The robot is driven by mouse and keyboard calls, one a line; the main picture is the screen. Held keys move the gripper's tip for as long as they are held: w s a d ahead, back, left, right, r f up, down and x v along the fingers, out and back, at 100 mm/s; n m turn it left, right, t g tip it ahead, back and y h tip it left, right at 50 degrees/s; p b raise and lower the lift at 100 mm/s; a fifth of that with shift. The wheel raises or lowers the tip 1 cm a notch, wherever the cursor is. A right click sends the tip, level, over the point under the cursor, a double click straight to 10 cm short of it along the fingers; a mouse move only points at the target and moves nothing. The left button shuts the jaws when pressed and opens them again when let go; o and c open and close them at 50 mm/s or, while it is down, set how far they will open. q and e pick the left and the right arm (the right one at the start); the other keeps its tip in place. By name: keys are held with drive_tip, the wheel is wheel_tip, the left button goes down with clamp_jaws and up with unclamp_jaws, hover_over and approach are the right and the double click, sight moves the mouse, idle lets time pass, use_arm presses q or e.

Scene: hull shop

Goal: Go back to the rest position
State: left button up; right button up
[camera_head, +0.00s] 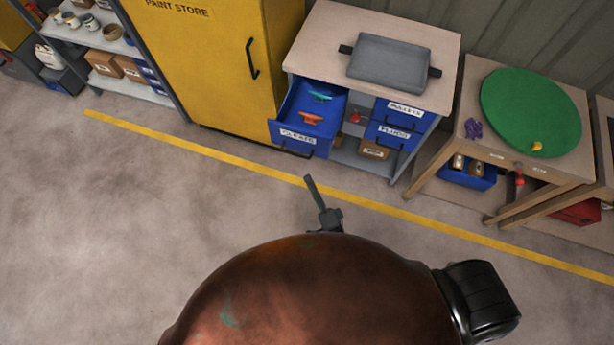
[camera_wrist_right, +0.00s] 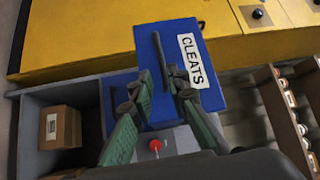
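My right gripper (camera_head: 318,203) shows in the head view in front of the workbench (camera_head: 437,40), over the floor near the yellow line. In the right wrist view its two fingers (camera_wrist_right: 162,82) stand apart with a gap between them, before the blue drawer front (camera_wrist_right: 205,95) labelled CLEATS. The drawer's dark handle lies close to the fingertips in that view; I cannot tell whether they touch. I see nothing held. In the head view the drawer (camera_head: 280,118) is pulled out, with a teal cleat (camera_head: 319,96) and an orange cleat (camera_head: 311,118) inside. My left gripper is not in view.
A grey tray (camera_head: 388,62) sits on the workbench. The yellow paint store cabinet (camera_head: 215,60) stands left of it. The floor (camera_head: 110,220) at left is clear.

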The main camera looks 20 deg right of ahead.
idle(0.5)
drive_tip(key=s+d+f+n+g+p, duration=0.2)
drive_tip(key=s+d+f+n+g, duration=0.15)
drive_tip(key=s+f, duration=0.45)
drive_tip(key=s+d+f+n+g+h+p, duration=0.1)
drive_tip(key=s+d+f+n+g, duration=0.3)
drive_tip(key=f, duration=0.7)
drive_tip(key=s+d+f+n+g+p, duration=0.25)
drive_tip(key=s+d+f, duration=0.3)
drive_tip(key=f, duration=0.45)
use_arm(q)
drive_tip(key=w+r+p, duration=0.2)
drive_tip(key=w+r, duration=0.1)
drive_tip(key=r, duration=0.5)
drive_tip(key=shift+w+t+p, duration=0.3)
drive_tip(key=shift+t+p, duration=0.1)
use_arm(e)
drive_tip(key=s+d+f+n+g+h, duration=0.1)
drive_tip(key=s+d+f+n+g, duration=0.1)
drive_tip(key=s, duration=0.8)
drive_tip(key=s+d+f+n+g+h, duration=0.1)
drive_tip(key=s+d+f+n+g, duration=0.1)
drive_tip(key=s, duration=0.9)
drive_tip(key=s+d+f+n+g+h, duration=0.1)
drive_tip(key=s+d+f+g, duration=0.3)
drive_tip(key=s, duration=0.6)
drive_tip(key=shift+s+d+f+n+g, duration=0.15)
drive_tip(key=shift+d+f+n+g, duration=0.2)
drive_tip(key=shift+d+n, duration=0.1)
